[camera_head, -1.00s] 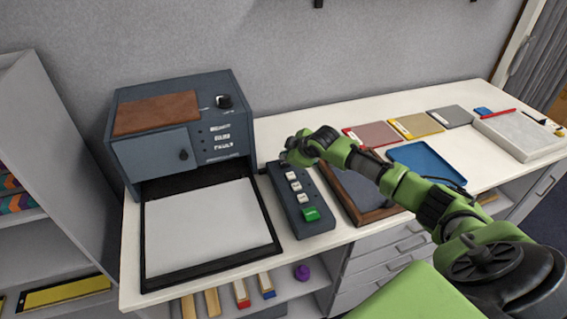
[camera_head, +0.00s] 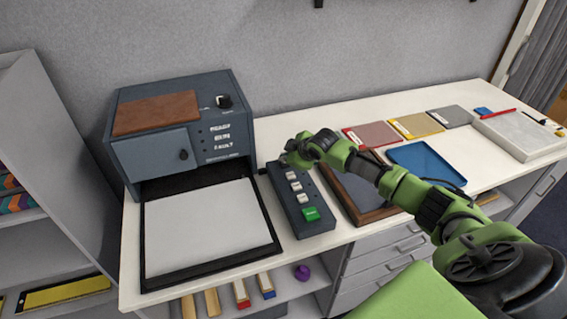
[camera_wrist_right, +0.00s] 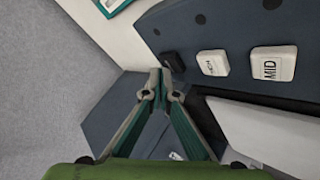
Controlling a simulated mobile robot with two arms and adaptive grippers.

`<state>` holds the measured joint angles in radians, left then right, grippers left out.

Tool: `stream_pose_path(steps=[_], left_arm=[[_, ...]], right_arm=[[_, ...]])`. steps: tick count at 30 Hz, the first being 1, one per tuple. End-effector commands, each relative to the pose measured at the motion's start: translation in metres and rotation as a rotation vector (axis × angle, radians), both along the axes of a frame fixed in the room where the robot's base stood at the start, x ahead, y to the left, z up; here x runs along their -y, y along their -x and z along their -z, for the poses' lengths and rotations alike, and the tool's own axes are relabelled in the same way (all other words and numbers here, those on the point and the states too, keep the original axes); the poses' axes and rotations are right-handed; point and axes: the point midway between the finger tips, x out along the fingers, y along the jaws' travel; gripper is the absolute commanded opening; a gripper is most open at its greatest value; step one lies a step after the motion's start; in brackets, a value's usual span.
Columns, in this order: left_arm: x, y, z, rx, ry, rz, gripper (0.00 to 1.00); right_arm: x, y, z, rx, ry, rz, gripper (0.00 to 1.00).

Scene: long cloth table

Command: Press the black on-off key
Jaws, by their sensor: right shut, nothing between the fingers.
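The dark key panel (camera_head: 299,219) lies on the table beside the blue-grey machine (camera_head: 190,125). In the right wrist view the black key (camera_wrist_right: 173,61) sits at the end of the row, beside two white keys. My right gripper (camera_wrist_right: 161,84) is shut and empty, its tips right by the black key; I cannot tell if they touch it. In the head view the right gripper (camera_head: 286,158) is over the panel's far end and hides the black key. My left gripper is not in view.
The machine's tray with a white sheet (camera_head: 205,227) lies left of the panel. A wood-framed board (camera_head: 357,190) lies close on its right, under my right arm. A blue tray (camera_head: 427,160) and several coloured folders are farther right.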

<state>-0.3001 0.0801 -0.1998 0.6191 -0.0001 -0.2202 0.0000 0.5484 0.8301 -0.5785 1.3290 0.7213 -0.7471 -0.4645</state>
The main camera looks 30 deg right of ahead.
Motion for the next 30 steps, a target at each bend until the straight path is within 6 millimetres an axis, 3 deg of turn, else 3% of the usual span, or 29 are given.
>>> stream_pose_path(steps=[22, 30], left_arm=[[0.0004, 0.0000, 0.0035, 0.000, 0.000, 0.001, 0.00], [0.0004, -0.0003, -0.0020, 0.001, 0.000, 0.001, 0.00]], right_arm=[[0.0000, 0.0003, 0.0092, -0.001, 0.000, 0.000, 0.00], [0.0001, 0.0003, 0.0038, -0.001, 0.000, 0.000, 0.00]])
